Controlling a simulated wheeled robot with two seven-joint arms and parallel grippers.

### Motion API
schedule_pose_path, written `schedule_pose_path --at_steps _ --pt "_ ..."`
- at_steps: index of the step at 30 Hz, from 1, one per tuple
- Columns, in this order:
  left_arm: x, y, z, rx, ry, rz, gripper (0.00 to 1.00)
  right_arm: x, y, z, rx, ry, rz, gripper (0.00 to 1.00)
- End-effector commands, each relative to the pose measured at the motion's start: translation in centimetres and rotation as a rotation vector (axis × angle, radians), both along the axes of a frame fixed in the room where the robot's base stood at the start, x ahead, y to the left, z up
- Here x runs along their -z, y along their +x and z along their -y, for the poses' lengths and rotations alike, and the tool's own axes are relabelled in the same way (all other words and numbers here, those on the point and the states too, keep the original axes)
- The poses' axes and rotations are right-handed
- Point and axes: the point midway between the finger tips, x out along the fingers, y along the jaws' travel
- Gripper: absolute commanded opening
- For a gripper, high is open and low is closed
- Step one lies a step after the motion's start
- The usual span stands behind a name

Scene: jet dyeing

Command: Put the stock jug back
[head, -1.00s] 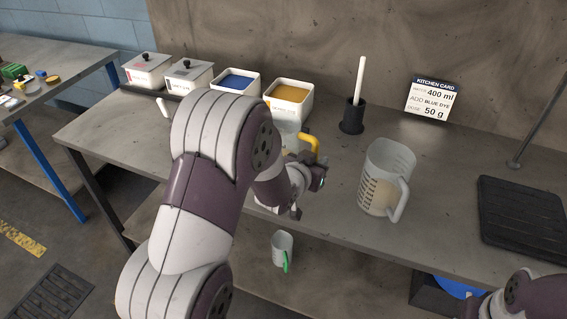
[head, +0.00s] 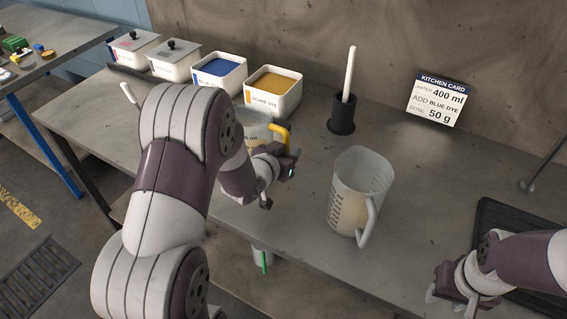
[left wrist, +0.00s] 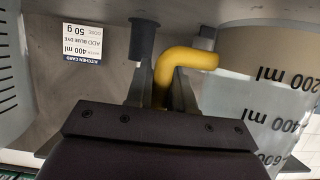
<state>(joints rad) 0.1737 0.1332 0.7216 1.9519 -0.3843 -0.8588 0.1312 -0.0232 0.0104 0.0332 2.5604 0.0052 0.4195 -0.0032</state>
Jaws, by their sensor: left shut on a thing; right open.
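The stock jug (head: 258,124) is a clear jug with a yellow handle (head: 281,131), in front of the orange dye bin and partly hidden by my left arm. In the left wrist view, the jug (left wrist: 265,95) fills the right side with its ml marks, and its yellow handle (left wrist: 187,58) runs between my fingers. My left gripper (head: 284,168) is shut on that handle. I cannot tell whether the jug's base touches the bench. My right gripper (head: 448,290) is open and empty at the lower right, near the black mat.
A second jug (head: 357,192) with a white handle stands mid-bench. A black holder (head: 342,122) with a white rod stands behind it. Blue (head: 218,74) and orange (head: 272,92) dye bins and lidded white bins line the back. A black mat (head: 492,222) lies right.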

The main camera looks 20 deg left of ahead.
Motion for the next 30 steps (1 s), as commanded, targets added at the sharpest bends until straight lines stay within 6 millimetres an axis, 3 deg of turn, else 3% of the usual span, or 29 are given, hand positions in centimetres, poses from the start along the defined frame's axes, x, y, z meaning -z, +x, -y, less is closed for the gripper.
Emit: schedule_pose_path --at_steps 6,16,17,19,30 --pt "3.4 0.0 0.0 0.0 0.001 -0.001 0.0 0.2 0.0 0.0 0.0 0.0 0.0 0.43" --pt "3.9 0.0 0.0 0.001 0.002 0.002 0.0 0.6 0.0 0.0 0.0 0.0 0.0 0.43" --pt "4.0 0.0 0.0 0.0 0.001 -0.001 0.26 0.5 0.0 0.0 0.0 0.0 0.0 0.43" --pt "3.8 0.0 0.0 0.0 0.001 -0.001 0.48 0.4 0.0 0.0 0.0 0.0 0.0 0.43" --pt "3.4 -0.2 0.0 0.0 0.0 -0.001 0.48 0.1 0.0 0.0 0.0 0.0 0.0 0.43"
